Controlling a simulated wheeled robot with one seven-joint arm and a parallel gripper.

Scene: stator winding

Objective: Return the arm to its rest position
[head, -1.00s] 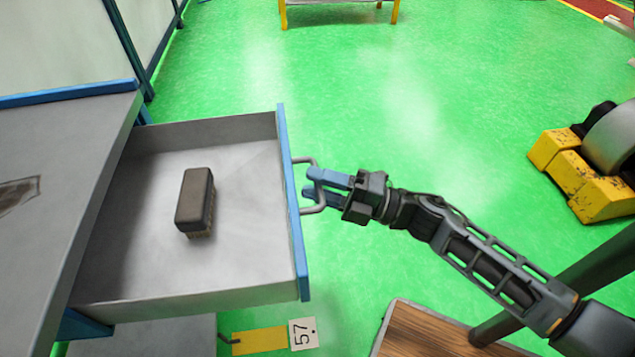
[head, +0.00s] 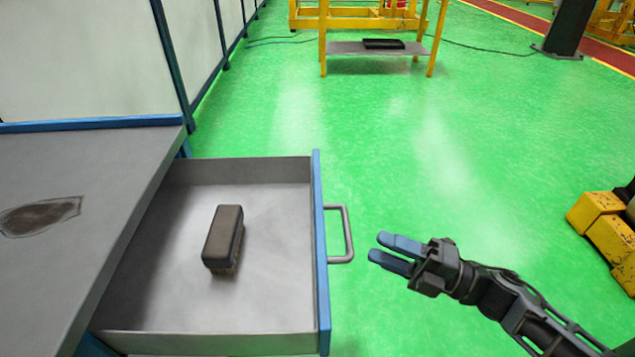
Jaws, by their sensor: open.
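My gripper (head: 385,252) has blue fingertips and stands open and empty over the green floor. It is a short way to the right of the drawer handle (head: 348,234) and apart from it. My arm reaches in from the lower right corner. The grey drawer (head: 270,312), with a blue front edge, is pulled out from the workbench. A dark brush (head: 223,236) with bristles underneath lies inside the drawer.
The grey workbench top (head: 70,165) with a dark stain is at the left. A yellow-framed table (head: 350,48) with a dark tray stands at the back. Yellow equipment (head: 605,228) is at the right edge. Green floor between is clear.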

